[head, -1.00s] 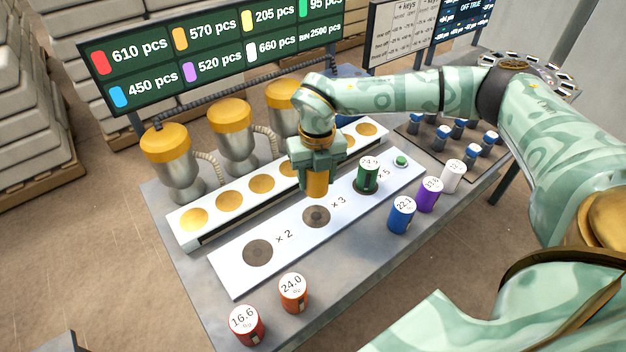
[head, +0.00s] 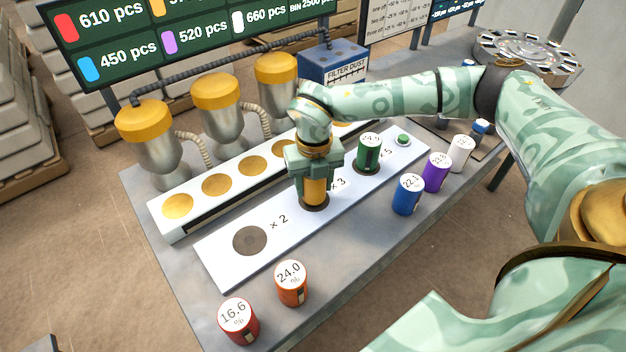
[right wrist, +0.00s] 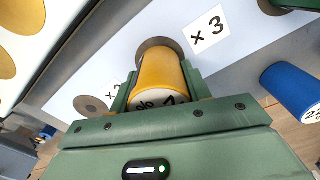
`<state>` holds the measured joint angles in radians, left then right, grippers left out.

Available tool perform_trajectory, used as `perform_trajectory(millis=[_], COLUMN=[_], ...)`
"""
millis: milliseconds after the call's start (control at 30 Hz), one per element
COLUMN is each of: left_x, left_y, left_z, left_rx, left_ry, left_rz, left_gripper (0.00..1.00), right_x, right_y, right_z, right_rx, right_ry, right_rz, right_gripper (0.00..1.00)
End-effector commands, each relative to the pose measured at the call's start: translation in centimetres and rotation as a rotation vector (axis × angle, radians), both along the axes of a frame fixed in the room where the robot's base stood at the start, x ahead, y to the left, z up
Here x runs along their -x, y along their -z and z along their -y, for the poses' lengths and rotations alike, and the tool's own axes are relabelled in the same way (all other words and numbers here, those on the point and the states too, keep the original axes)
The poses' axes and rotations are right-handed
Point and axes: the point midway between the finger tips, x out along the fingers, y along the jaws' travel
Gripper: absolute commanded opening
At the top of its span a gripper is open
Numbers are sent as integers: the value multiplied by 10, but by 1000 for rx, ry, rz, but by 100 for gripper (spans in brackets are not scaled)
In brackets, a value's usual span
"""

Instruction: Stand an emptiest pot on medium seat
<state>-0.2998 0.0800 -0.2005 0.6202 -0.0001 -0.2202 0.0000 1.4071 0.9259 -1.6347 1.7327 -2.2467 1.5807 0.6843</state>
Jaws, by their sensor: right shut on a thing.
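My right gripper (head: 314,184) is shut on a yellow pot (head: 315,193), upright at the middle seat (head: 318,208), marked x 3. In the right wrist view the yellow pot (right wrist: 160,78) is between the fingers and the dark seat disc (right wrist: 158,46) shows past its far end; I cannot tell if they touch. The x 2 seat (head: 250,241) is bare. A green pot (head: 369,153) stands on the x 5 seat. Red (head: 238,321), orange (head: 291,284), blue (head: 407,195), purple (head: 436,173) and white (head: 461,154) pots stand on the table. My left gripper is out of view.
A white rack (head: 193,222) with round yellow spots lies behind the seat strip. Several yellow-topped hoppers (head: 217,105) stand behind it. A green button (head: 403,139) is at the strip's right end. A blue filter dust box (head: 335,68) stands at the back.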

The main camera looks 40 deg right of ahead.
Motion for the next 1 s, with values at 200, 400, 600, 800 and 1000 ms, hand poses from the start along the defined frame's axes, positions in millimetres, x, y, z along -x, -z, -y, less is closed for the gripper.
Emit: perform_trajectory(millis=[200, 400, 600, 800, 1000], left_x=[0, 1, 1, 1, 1], left_y=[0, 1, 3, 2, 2], left_z=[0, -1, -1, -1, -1], left_rx=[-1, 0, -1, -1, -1], left_ry=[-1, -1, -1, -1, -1], left_rz=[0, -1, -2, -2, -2], left_gripper=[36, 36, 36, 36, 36], right_x=[0, 0, 0, 0, 0], right_y=[0, 4, 9, 9, 7], right_z=[0, 0, 0, 0, 0], right_rx=[0, 0, 0, 0, 0], right_ry=[0, 0, -1, 0, 0], right_rz=[1, 0, 1, 1, 0], right_gripper=[21, 21, 21, 73, 73])
